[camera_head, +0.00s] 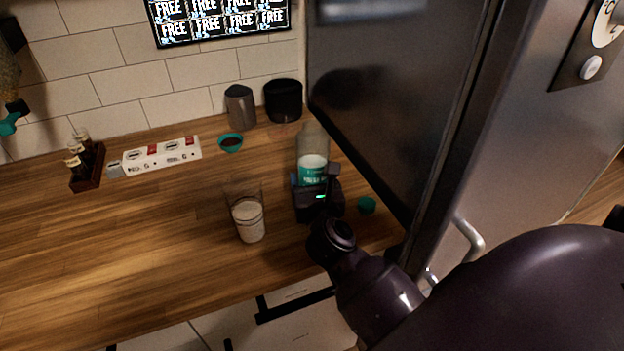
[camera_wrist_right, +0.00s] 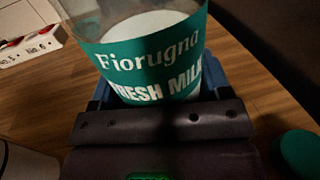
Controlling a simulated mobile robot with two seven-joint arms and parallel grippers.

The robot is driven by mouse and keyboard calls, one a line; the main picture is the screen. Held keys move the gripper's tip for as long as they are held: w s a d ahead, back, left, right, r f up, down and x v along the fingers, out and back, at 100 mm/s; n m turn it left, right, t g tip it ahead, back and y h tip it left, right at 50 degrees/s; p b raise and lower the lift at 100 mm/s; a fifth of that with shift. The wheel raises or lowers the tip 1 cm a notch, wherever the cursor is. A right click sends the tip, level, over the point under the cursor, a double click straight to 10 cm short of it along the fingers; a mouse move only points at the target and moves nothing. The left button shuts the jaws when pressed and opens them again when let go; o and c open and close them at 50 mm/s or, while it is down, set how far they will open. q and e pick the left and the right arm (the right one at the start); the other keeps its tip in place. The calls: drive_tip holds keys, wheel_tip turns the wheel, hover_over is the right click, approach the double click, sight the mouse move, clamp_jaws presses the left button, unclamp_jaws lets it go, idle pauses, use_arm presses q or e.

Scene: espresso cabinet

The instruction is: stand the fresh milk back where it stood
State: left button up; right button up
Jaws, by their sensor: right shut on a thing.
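The fresh milk is a clear bottle (camera_head: 312,150) with a teal label, partly filled with white milk. It is upright at the right part of the wooden counter, beside the dark appliance. My right gripper (camera_head: 318,190) is shut on the bottle's lower part. In the right wrist view the bottle (camera_wrist_right: 150,55) fills the space between the fingers, with its "Fiorugna FRESH MILK" label facing me. Its base is hidden by the gripper, so I cannot tell whether it touches the counter. A teal cap (camera_head: 367,205) lies to the right of the gripper. My left gripper is not in view.
A glass with milk (camera_head: 249,222) stands left of the gripper. A teal bowl (camera_head: 230,143), a grey canister (camera_head: 240,106) and a black container (camera_head: 283,100) are behind. A numbered white box (camera_head: 162,155) and dark rack (camera_head: 87,167) stand left. The front-left counter is clear.

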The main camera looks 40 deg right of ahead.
drive_tip(key=o, duration=1.2)
drive_tip(key=shift+s+r, duration=0.1)
drive_tip(key=shift+r, duration=0.05)
drive_tip(key=v, duration=1.2)
drive_tip(key=shift+b, duration=0.35)
